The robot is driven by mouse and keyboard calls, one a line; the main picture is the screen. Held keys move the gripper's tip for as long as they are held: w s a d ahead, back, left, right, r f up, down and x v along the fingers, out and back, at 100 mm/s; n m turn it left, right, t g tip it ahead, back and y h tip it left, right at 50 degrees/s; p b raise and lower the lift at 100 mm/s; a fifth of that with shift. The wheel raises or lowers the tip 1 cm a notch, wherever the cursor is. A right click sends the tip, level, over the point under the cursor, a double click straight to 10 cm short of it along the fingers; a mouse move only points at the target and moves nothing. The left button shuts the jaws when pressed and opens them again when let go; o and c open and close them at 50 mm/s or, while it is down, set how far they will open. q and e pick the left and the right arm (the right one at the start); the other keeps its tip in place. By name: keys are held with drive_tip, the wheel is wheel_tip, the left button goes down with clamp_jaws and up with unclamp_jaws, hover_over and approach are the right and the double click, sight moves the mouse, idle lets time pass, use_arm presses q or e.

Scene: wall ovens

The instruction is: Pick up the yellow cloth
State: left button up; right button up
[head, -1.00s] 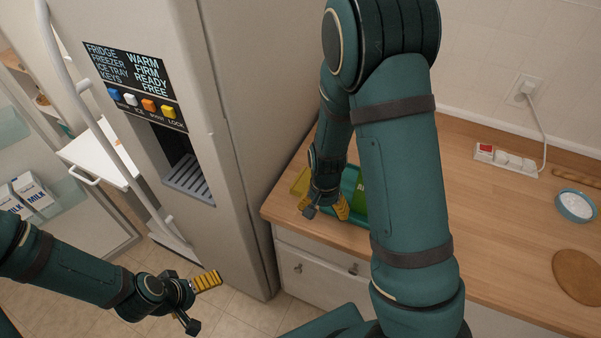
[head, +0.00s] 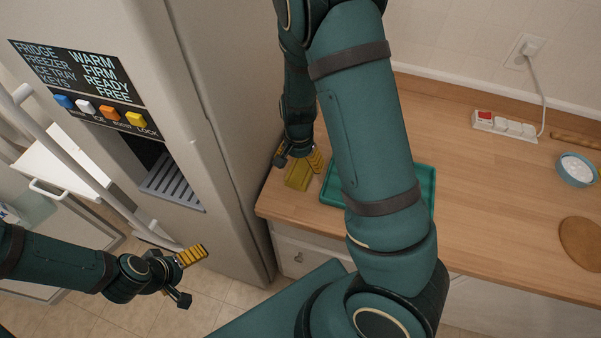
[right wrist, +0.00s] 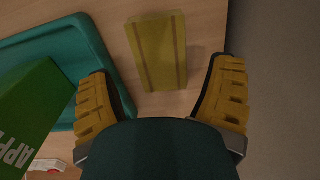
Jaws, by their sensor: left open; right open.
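The yellow cloth (head: 298,178) is a folded, flat-looking block on the wooden counter, near its left end and beside the fridge. In the right wrist view the cloth (right wrist: 157,52) lies ahead, between the lines of my two fingers. My right gripper (head: 298,160) is open and empty above the cloth's far side; its fingers (right wrist: 164,78) do not clasp the cloth. I cannot tell the exact height gap. My left gripper (head: 190,274) is open and empty, low in front of the fridge, away from the counter.
A teal tray (head: 426,180) lies right of the cloth, partly hidden by my right arm. A green box (right wrist: 30,115) lies in or over it. The fridge (head: 225,110) stands close on the left. A power strip (head: 504,125) and bowl (head: 577,169) are farther right.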

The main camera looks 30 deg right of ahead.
sight(301, 169)
drive_tip(key=f, duration=0.3)
drive_tip(key=d+f, duration=0.1)
drive_tip(key=f, duration=0.1)
drive_tip(key=shift+w+f+b, duration=0.2)
drive_tip(key=shift+w+b, duration=0.1)
drive_tip(key=shift+b, duration=0.05)
drive_tip(key=shift+f, duration=0.3)
drive_tip(key=c, duration=0.8)
drive_tip(key=shift+c, duration=0.2)
